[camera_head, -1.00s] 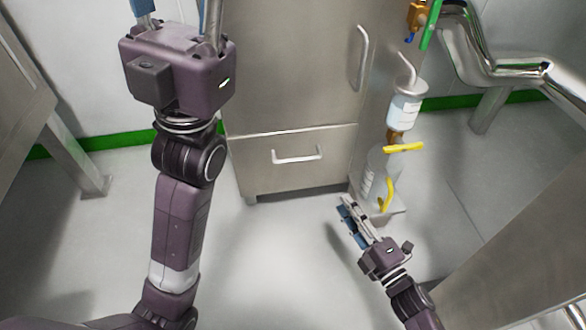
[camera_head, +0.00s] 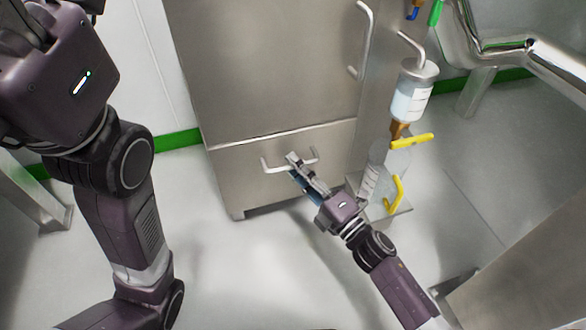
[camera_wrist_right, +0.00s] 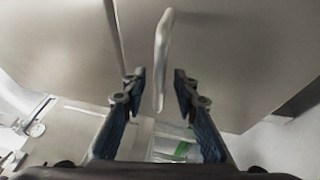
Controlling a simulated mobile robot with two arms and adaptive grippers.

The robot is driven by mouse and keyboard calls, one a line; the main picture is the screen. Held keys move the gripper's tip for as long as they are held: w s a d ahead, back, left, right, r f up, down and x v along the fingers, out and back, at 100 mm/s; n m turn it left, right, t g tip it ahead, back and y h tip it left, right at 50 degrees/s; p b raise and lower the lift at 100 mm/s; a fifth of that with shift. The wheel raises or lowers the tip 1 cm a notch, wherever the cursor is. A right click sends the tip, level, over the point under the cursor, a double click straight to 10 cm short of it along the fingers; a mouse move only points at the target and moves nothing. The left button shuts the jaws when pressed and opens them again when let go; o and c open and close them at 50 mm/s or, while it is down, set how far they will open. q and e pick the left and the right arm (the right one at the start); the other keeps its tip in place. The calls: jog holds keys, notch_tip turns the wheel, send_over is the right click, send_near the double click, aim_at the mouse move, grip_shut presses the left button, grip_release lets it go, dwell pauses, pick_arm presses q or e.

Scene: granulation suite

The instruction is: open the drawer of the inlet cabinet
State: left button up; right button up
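The inlet cabinet (camera_head: 265,80) is a steel box with an upper door and a lower drawer (camera_head: 240,182). The drawer front shows shut. Its pale bar handle (camera_head: 272,168) lies across the drawer's upper part. My right gripper (camera_head: 293,165) is in front of the handle and hides its middle. In the right wrist view the handle (camera_wrist_right: 162,60) shows upright between the two blue-padded fingers, with a gap on both sides. My right gripper is open there. My left arm is at the left, and its gripper's fingers are out of the frame.
A shiny pipe (camera_head: 500,48) runs at the upper right. The floor before the cabinet is clear.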

jog(key=shift+w+a, duration=0.25)
jog(key=shift+w, duration=0.05)
jog(key=shift+r, duration=0.1)
jog(key=shift+c, duration=0.5)
grip_shut()
